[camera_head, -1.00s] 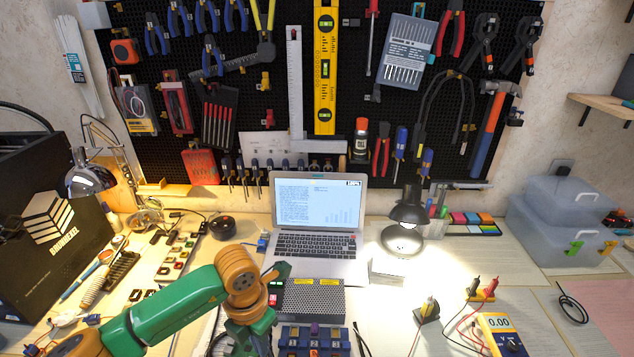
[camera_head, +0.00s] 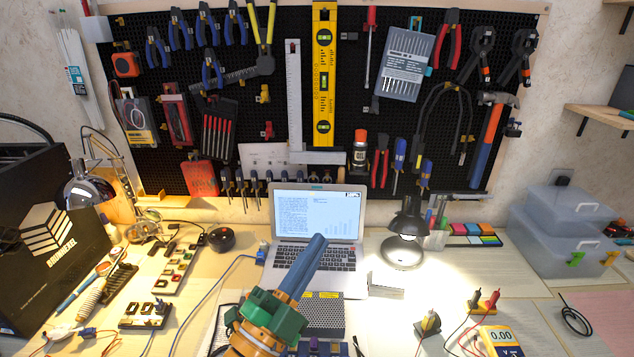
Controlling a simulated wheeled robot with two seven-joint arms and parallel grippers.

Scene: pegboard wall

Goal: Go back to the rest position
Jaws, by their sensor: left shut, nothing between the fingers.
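My left gripper (camera_head: 317,240) rises from the bottom centre of the head view. Its long blue-grey fingers are shut with nothing between them. They point up and slightly right, in front of the laptop's keyboard. The green and orange wrist (camera_head: 265,318) below them covers part of the bench and of a grey perforated box (camera_head: 325,314). My right gripper is not in view.
An open laptop (camera_head: 316,212) stands behind the fingers. A lit desk lamp (camera_head: 405,225) is to its right, and a yellow multimeter (camera_head: 500,340) is at lower right. A tool-hung pegboard (camera_head: 300,80) fills the back wall. A black box (camera_head: 55,240) stands at left.

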